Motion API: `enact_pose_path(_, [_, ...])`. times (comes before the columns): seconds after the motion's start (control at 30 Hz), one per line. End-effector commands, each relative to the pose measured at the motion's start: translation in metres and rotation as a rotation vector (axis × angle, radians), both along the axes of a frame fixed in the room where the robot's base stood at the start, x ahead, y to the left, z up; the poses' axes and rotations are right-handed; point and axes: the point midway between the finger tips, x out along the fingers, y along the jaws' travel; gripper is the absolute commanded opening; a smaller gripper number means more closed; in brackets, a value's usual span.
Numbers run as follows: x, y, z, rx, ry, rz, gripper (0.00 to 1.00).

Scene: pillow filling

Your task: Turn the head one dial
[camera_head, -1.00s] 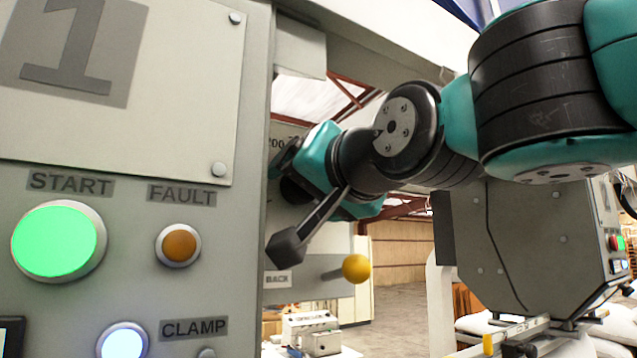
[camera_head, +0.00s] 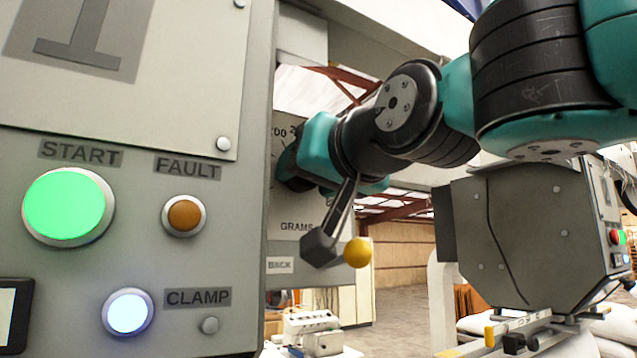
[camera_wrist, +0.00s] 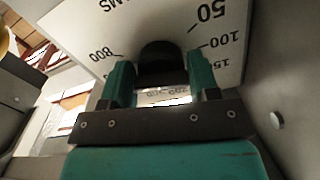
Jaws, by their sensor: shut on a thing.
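The dial (camera_head: 290,226) has a white face marked GRAMS and stands beyond the edge of the grey cabinet, which hides part of it. My gripper (camera_wrist: 160,78) is at the dial's centre. In the wrist view the dial's face (camera_wrist: 178,22) shows numbers such as 50, 100 and 800. Its black knob (camera_wrist: 160,58) sits between my two teal fingers, which are shut on it. In the head view my wrist covers the knob and the fingertips.
A grey cabinet (camera_head: 150,255) with a lit green START button (camera_head: 68,207) and an orange FAULT lamp (camera_head: 184,215) fills the left. A lever with a yellow ball (camera_head: 357,252) is just below my wrist. A grey machine (camera_head: 520,235) stands at the right.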

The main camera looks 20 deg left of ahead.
Motion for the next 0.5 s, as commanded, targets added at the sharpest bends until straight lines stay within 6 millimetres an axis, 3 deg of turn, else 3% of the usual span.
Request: enact_pose_path(0.5, [0.0012,-0.0010,0.0000,-0.134,-0.159,-0.001,0.32])
